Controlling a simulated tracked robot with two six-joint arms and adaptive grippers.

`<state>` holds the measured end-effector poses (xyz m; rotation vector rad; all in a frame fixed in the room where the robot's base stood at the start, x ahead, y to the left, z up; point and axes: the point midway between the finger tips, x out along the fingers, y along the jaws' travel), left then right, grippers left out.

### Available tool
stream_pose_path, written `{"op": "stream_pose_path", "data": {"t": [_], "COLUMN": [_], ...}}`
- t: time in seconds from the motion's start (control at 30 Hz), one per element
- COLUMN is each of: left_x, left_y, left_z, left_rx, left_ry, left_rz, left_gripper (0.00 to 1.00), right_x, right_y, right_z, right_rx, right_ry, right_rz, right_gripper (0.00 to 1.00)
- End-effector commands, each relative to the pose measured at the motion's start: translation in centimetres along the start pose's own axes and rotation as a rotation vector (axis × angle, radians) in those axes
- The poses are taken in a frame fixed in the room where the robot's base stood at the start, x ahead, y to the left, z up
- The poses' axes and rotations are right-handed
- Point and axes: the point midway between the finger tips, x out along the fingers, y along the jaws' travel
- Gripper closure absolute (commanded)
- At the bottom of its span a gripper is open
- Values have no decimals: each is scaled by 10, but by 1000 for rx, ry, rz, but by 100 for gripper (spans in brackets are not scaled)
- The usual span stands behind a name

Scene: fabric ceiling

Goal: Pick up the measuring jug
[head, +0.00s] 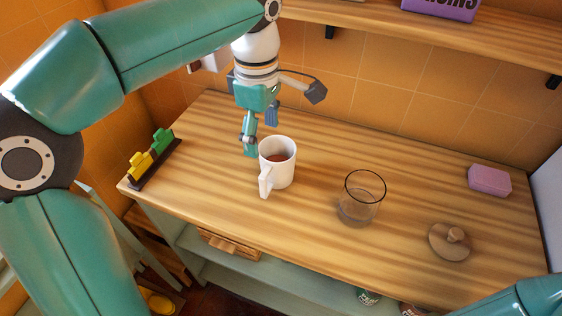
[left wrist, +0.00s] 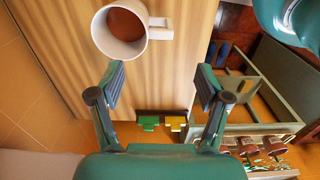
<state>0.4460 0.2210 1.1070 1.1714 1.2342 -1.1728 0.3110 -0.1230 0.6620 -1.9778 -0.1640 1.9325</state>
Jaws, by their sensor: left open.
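A white cup-like jug (head: 281,177) with a side handle and brown contents stands upright on the wooden counter (head: 325,260). It is the only handled vessel I see; no measuring marks show on it. My left gripper (head: 261,134) is open and empty just behind the jug, pointing down. In the left wrist view the jug (left wrist: 124,50) lies beyond the open fingertips of the gripper (left wrist: 160,82), up and to the left, with its handle pointing right. It is not between the fingers. My right gripper is out of view; only part of that arm shows at the lower right.
A clear glass (head: 360,209) stands right of the jug. A round wooden lid (head: 449,242) and a pink block (head: 489,181) lie farther right. A dark rack (head: 155,163) with green and yellow pieces sits at the left edge. A wall shelf (head: 400,35) runs above the counter.

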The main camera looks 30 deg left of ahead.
Motion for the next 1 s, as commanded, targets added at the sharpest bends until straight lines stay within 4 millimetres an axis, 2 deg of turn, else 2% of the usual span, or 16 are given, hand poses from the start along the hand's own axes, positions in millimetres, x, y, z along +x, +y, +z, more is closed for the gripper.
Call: {"op": "stream_pose_path", "data": {"t": [0.4, 0.53, 0.83, 1.0], "left_x": [84, 101, 121, 146], "left_y": [6, 7, 7, 6], "left_z": [12, 13, 12, 9], "left_rx": [32, 33, 35, 35], "left_ry": [0, 0, 1, 0], "left_rz": [-6, -3, -4, -5], "left_gripper": [23, 23, 23, 23], "right_x": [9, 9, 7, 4], "right_y": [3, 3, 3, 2], "right_z": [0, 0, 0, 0], "right_rx": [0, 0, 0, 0], "right_ry": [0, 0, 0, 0], "right_rz": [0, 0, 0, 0], "right_gripper": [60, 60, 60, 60]}}
